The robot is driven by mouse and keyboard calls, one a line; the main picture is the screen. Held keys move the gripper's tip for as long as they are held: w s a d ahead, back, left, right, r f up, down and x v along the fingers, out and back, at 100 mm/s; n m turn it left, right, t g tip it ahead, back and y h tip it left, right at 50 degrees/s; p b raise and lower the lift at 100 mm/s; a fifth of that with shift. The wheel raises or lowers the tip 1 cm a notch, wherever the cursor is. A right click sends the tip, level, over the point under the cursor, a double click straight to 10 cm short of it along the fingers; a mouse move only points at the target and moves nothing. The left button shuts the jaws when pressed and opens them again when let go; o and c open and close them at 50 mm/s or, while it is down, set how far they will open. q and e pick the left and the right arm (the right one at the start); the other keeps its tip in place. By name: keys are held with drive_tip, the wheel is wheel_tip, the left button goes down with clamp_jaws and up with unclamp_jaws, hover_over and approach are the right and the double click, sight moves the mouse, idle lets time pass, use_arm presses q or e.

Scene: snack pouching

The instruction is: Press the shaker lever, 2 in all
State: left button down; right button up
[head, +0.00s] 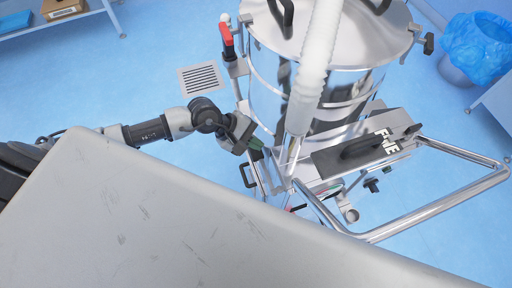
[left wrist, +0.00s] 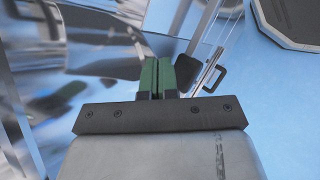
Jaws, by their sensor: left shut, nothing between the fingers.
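The shaker is a large shiny steel drum machine (head: 268,95) in the head view, with a lid and clamps. A red-handled lever (head: 227,38) stands at its upper left side. A small black looped handle (head: 247,175) sits low on its left; a black-framed part on a thin rod also shows in the left wrist view (left wrist: 208,79). I cannot tell which of these is the shaker lever. My left gripper (head: 257,149) is shut and empty beside the drum's lower left; its green fingers also show in the left wrist view (left wrist: 157,77). My right gripper is out of view.
A pale ribbed hose (head: 315,65) runs down in front of the drum. A steel tube frame (head: 440,208) juts out at the right. A grey panel (head: 150,220) fills the lower left foreground. A blue-lined bin (head: 478,48) stands at the upper right. Blue floor lies open at the left.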

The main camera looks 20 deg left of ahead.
use_arm(q)
wheel_tip(320, 180, up, 3)
drive_tip(key=shift+r+p, duration=0.15)
drive_tip(key=shift+p, duration=0.65)
idle(1.9)
